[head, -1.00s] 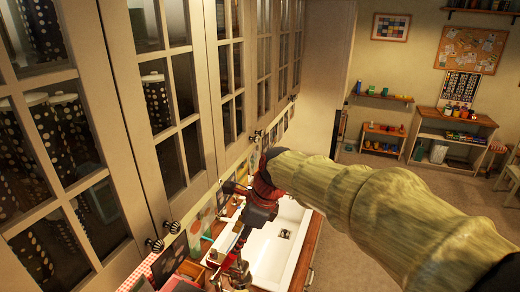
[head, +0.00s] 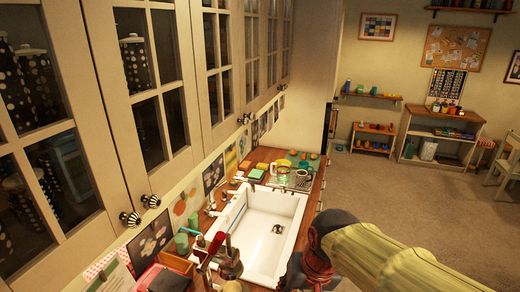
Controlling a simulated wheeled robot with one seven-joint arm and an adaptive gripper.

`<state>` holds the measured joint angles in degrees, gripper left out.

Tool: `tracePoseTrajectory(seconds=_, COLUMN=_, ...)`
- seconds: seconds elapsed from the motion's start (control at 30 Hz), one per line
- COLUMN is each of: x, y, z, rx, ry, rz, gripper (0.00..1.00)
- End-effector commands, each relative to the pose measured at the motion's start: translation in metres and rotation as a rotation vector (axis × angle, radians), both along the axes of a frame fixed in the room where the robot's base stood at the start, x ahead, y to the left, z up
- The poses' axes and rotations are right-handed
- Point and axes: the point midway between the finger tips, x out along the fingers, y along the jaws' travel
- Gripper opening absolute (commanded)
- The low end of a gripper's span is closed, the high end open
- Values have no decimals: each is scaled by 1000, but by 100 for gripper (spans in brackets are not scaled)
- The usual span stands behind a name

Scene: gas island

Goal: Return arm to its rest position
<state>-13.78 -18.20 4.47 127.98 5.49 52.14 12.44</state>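My arm, in a pale yellow-green sleeve, enters the head view from the bottom right and bends down at a dark and red wrist. My gripper (head: 298,275) shows only as a dark part at the bottom edge, to the right of the white sink (head: 262,262). Its fingertips are cut off or hidden, so I cannot tell whether it is open or holds anything.
Glass-door cabinets (head: 150,75) run along the left, above the wooden counter (head: 262,157). A dark red-handled item (head: 228,262) stands by the sink's near left corner. A wooden shelf unit (head: 440,135) stands against the far wall. Carpeted floor (head: 375,185) lies open at right.

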Motion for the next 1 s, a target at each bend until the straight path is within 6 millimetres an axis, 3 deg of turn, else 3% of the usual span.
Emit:
tracePoseTrajectory(seconds=0.03, x=-8, y=-9, z=-20, rx=-15, ry=-20, rz=27, gripper=40)
tracePoseTrajectory(seconds=0.3, x=-45, y=-50, z=-78, rx=-89, ry=-98, rz=129, gripper=40)
tracePoseTrajectory(seconds=0.6, x=-77, y=-83, z=-140, rx=-127, ry=-174, rz=90, gripper=40)
tracePoseTrajectory(seconds=0.8, x=-91, y=-98, z=-174, rx=-133, ry=-233, rz=40, gripper=40)
tracePoseTrajectory(seconds=1.0, x=-93, y=-106, z=-188, rx=-136, ry=-276, rz=3, gripper=40)
